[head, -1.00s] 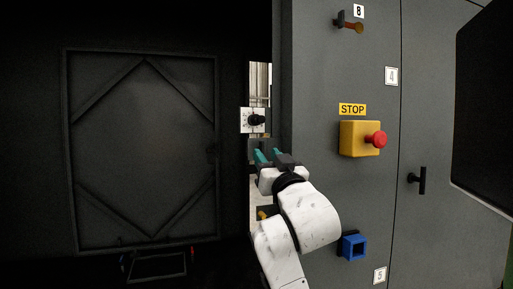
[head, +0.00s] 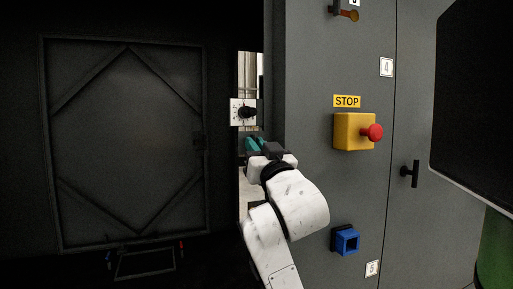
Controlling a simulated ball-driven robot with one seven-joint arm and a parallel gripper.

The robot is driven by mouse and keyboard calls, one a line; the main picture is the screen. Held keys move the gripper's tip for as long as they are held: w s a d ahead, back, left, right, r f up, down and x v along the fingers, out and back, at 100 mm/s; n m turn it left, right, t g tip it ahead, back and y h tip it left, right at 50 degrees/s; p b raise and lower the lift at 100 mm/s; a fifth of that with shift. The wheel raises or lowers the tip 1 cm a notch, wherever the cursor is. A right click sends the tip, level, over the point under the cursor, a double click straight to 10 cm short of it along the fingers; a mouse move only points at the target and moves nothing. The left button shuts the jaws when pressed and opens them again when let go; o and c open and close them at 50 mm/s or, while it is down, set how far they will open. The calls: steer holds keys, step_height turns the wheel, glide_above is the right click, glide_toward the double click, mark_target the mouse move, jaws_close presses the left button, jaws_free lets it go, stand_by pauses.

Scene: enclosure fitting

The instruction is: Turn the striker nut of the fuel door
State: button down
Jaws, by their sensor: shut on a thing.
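My gripper (head: 254,145) has teal fingertips and reaches up and away from me at the inner edge of the grey cabinet, below a white plate with a black knob. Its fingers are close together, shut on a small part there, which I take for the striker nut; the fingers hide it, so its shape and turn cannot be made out. A large dark door (head: 125,140) with a diamond-shaped frame stands at the left; I cannot tell whether it is the fuel door.
The white plate with the black knob (head: 246,112) is just above my fingers. A dark panel juts in at the right.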

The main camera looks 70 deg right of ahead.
steer(key=shift+n+t+y, duration=0.3)
steer(key=shift+n, duration=0.1)
steer(key=n+y, duration=0.3)
steer(key=n, duration=0.5)
steer(key=n+y, duration=0.3)
steer(key=n, duration=0.6)
steer(key=n+g+y+b, duration=0.1)
steer(key=n+y, duration=0.1)
steer(key=n, duration=0.7)
steer(key=shift+s+d+r+y, duration=0.15)
steer(key=shift+r+y, duration=0.1)
steer(key=shift+y, duration=0.15)
steer(key=shift+n, duration=0.3)
steer(key=c, duration=1.2)
jaws_free()
steer(key=shift+s+r, duration=0.1)
